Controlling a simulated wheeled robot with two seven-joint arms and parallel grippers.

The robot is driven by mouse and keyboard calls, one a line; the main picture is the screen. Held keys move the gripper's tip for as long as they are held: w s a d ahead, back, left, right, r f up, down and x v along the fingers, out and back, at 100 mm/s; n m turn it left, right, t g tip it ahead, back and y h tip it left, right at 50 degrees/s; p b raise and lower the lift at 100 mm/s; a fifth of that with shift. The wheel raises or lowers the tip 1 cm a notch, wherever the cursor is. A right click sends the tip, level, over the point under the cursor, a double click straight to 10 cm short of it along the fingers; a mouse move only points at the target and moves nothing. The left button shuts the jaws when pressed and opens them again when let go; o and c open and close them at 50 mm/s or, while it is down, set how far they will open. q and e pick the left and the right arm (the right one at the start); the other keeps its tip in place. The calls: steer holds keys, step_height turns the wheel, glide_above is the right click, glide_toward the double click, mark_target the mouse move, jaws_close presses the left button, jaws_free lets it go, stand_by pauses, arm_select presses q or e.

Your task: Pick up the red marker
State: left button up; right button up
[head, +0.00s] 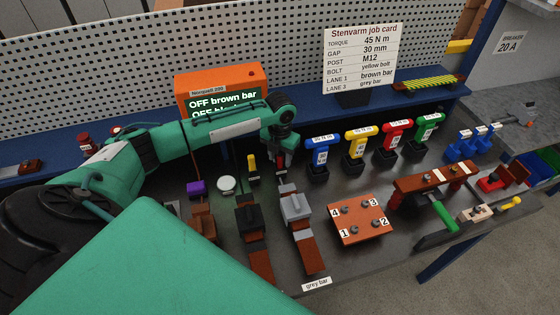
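My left arm comes in from the left across the bench, and its gripper (281,163) points down behind the grey clamp block on the bars. A small bit of red shows at its fingers, but it is too small to tell whether this is the red marker. The fingers are too small and partly hidden to show whether they are open or shut. A red knob-like object (86,141) stands at the far left, partly behind my arm; I cannot tell whether it is a marker. My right gripper is not in view.
A yellow-topped piece (252,164) and a white round lid (226,184) stand left of the gripper. Blue (320,151), yellow (358,144), red (396,132) and green (428,126) drivers stand to the right. A numbered orange plate (359,219) lies in front. An orange display (220,86) stands behind.

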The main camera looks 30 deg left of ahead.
arm_select(q)
jaws_close()
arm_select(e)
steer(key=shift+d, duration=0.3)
arm_select(q)
steer(key=shift+r, duration=0.15)
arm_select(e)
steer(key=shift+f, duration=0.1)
arm_select(q)
step_height(320, 180, up, 20)
steer(key=b, duration=0.5)
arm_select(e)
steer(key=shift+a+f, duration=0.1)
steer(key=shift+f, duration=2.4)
